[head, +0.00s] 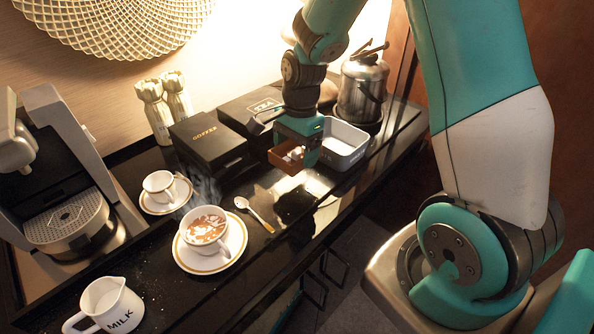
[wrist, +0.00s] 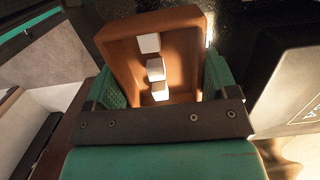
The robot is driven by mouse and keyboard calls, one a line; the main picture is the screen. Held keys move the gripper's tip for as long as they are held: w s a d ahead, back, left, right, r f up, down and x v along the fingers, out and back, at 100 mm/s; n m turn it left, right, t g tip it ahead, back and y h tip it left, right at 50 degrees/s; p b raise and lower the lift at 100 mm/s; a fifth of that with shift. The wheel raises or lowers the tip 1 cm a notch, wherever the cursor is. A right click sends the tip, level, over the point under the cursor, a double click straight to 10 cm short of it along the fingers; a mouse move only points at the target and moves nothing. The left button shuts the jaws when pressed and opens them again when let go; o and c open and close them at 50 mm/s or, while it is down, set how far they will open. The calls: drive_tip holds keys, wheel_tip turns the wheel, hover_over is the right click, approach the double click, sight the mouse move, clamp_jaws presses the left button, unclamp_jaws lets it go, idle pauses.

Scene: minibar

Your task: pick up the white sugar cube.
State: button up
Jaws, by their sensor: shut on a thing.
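Several small white sugar cubes (wrist: 149,42) lie in a row inside a brown open box (wrist: 122,52) in the wrist view. In the head view the brown box (head: 284,165) is beside the grey tray, with the white cubes (head: 293,154) faintly visible in it. My gripper (wrist: 157,75) has its green fingers on the two outer sides of the box and is shut on the box, not on a single cube. In the head view my gripper (head: 302,148) points down over the box and partly hides it. I cannot tell whether the box is off the counter.
Black coffee (head: 208,140) and tea boxes stand left. A latte cup (head: 205,228), a spoon (head: 254,213) and a milk jug (head: 106,303) are nearer. Some counter in front is clear.

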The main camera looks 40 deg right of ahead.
sight(294, 183)
drive_tip(key=shift+f, duration=3.55)
drive_tip(key=shift+f, duration=0.2)
drive_tip(key=o, duration=0.9)
drive_tip(key=shift+r, duration=0.15)
